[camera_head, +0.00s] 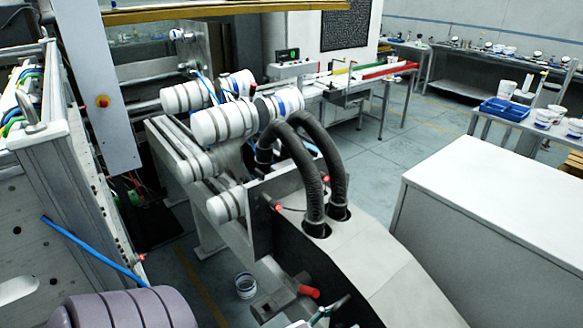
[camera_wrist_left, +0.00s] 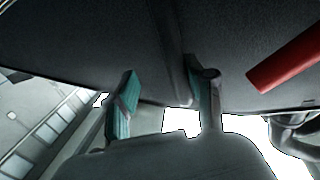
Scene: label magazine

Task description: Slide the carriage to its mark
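I cannot tell for sure which part is the carriage, and I cannot make out its mark. A red handle (camera_head: 308,291) sticks out from a grey metal block (camera_head: 278,293) low in the machine. A red bar, likely this handle, shows at the right of the left wrist view (camera_wrist_left: 288,52). My left gripper (camera_wrist_left: 163,98) has two teal fingers apart, with nothing clearly held between them. They are close to a dark surface (camera_wrist_left: 90,45). In the head view, a teal gripper part (camera_head: 322,314) shows just below the red handle, partly cut off. My right gripper is not seen.
The machine carries white rollers (camera_head: 224,122) and black hoses (camera_head: 313,175). A white cabinet (camera_head: 500,220) stands at the right. A white cup (camera_head: 245,285) is on the floor. A blue tray (camera_head: 505,109) lies on a side table. Open floor lies behind.

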